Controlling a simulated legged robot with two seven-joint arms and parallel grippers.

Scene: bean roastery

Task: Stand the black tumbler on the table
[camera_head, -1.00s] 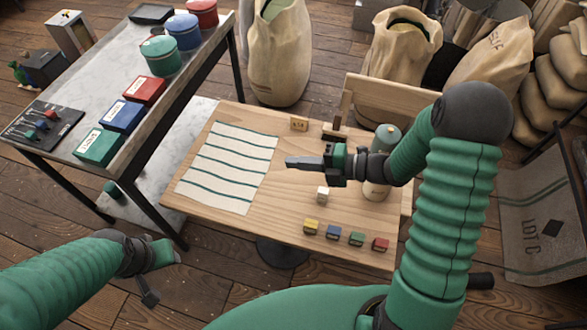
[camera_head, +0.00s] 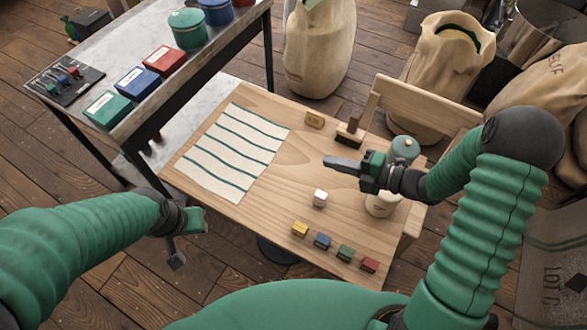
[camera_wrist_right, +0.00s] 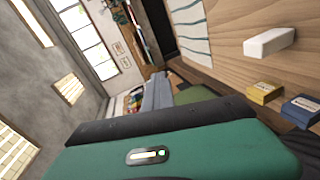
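I cannot make out a black tumbler in either view. The wooden table (camera_head: 275,190) stands in front of me. My right gripper (camera_head: 340,163) hangs over the table, its dark fingers pointing left with nothing visible between them; the fingers overlap, so their gap cannot be judged. The right wrist view shows mostly a green housing, a white block and the table edge. My left gripper (camera_head: 178,245) is low, left of the table's front edge and away from objects; its finger gap is unclear.
A striped cloth (camera_head: 238,152) covers the table's left part. A white cube (camera_head: 320,198) and several coloured blocks lie at the front. A green-topped canister (camera_head: 404,148) and a cream jar (camera_head: 381,205) stand beside my right wrist. A brush (camera_head: 350,133) lies behind. A marble side table (camera_head: 150,62) is left.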

